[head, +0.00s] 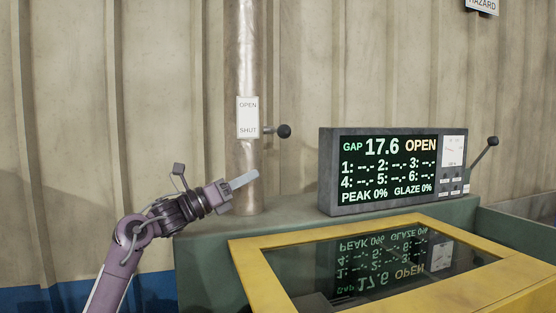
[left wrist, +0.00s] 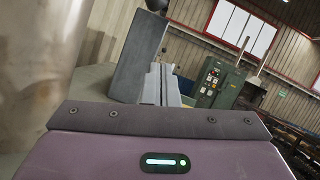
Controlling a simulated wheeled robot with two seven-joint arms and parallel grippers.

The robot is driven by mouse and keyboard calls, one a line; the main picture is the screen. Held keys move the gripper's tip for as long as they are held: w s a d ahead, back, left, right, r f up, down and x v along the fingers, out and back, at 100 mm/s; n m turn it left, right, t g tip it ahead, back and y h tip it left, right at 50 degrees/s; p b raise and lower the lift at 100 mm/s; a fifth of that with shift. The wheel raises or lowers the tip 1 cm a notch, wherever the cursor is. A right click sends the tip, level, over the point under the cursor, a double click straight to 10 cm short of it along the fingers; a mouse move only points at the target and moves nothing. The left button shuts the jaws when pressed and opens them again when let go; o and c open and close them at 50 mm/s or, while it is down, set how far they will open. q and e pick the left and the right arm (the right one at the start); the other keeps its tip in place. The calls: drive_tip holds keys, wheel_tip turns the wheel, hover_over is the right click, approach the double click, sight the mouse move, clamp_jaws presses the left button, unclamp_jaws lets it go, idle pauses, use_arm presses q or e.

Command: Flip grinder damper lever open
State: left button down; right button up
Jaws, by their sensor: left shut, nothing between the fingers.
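The damper lever (head: 284,131) is a short stem with a black ball knob. It sticks out to the right of a vertical metal pipe (head: 246,60), level with the SHUT mark on the white OPEN/SHUT plate (head: 247,117). My left gripper (head: 250,178) is shut and empty, below and a little left of the knob and apart from it. Its pale fingers point right and slightly up, and they also show in the left wrist view (left wrist: 162,85). There a dark rounded thing (left wrist: 157,5) at the top edge may be the knob. My right gripper is out of view.
A grey display box (head: 324,180) reading GAP 17.6 OPEN stands right of the pipe. Another black-knobbed lever (head: 492,141) rises at its right side. A yellow-framed glass cover (head: 255,270) lies in front. Corrugated wall (head: 70,120) stands behind.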

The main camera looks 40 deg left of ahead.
use_arm(q)
drive_tip(key=w+d+r+p, duration=0.1)
drive_tip(key=w+r+p, duration=0.5)
drive_tip(key=w+p, duration=0.2)
drive_tip(key=shift+w+r, duration=0.2)
drive_tip(key=shift+w, duration=0.45)
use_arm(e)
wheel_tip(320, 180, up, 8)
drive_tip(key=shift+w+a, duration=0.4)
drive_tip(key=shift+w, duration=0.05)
use_arm(q)
drive_tip(key=shift+d, duration=0.1)
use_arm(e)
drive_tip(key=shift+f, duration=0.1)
use_arm(q)
drive_tip(key=shift+r, duration=0.1)
